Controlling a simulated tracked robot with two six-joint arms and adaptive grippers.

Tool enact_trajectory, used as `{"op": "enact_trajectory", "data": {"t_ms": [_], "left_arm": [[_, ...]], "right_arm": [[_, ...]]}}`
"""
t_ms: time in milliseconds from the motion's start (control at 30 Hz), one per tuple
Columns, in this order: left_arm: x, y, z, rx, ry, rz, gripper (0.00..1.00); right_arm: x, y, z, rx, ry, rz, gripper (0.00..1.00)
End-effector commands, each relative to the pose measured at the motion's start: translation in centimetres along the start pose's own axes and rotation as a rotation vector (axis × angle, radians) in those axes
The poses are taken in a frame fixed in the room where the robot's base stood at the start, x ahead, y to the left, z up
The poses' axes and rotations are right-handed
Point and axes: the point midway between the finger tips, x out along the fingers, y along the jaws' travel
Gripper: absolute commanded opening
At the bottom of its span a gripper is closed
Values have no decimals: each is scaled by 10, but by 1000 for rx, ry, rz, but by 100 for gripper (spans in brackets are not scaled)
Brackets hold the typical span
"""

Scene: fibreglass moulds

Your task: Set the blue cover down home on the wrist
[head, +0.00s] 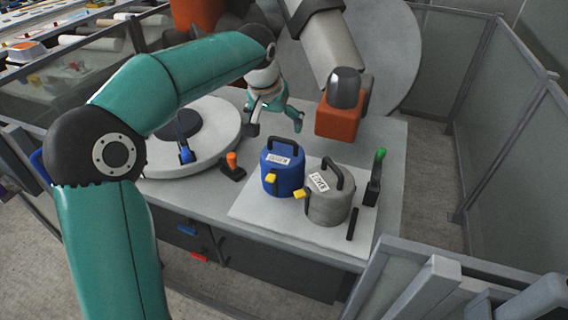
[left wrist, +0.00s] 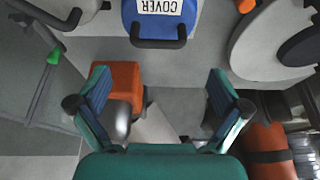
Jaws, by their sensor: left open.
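The blue cover (head: 271,186) stands upright on a pale board, with a black handle on top, a white label and a yellow tab. It also shows at the top of the left wrist view (left wrist: 150,8). My left gripper (head: 275,124) is open and empty behind and above the blue cover, touching nothing that I can see. Its spread fingers show in the left wrist view (left wrist: 160,82). The wrist appears to be the orange block (head: 337,124) with a grey dome (head: 344,87) at the end of a grey arm, right of my gripper. My right gripper is out of view.
A grey cover (head: 327,207) with a black handle stands close beside the blue one on the board (head: 258,215). A green-knobbed lever (head: 378,165) and an orange-knobbed lever (head: 231,162) flank them. A round turntable (head: 215,125) is at left. Glass panels fence the right side.

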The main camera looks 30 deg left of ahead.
Motion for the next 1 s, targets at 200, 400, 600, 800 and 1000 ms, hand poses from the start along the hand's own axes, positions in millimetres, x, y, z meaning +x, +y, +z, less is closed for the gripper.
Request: {"op": "enact_trajectory", "data": {"t_ms": [200, 400, 600, 800, 1000], "left_arm": [[34, 0, 0, -1, -1, -1, 100], [44, 1, 0, 0, -1, 0, 100], [70, 4, 2, 0, -4, 1, 100], [90, 4, 2, 0, 0, 0, 100], [92, 4, 2, 0, 2, 1, 100]], "right_arm": [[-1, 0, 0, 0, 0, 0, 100], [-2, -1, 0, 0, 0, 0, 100], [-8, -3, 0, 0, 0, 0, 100], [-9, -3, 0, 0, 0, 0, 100], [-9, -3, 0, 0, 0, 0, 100]]}}
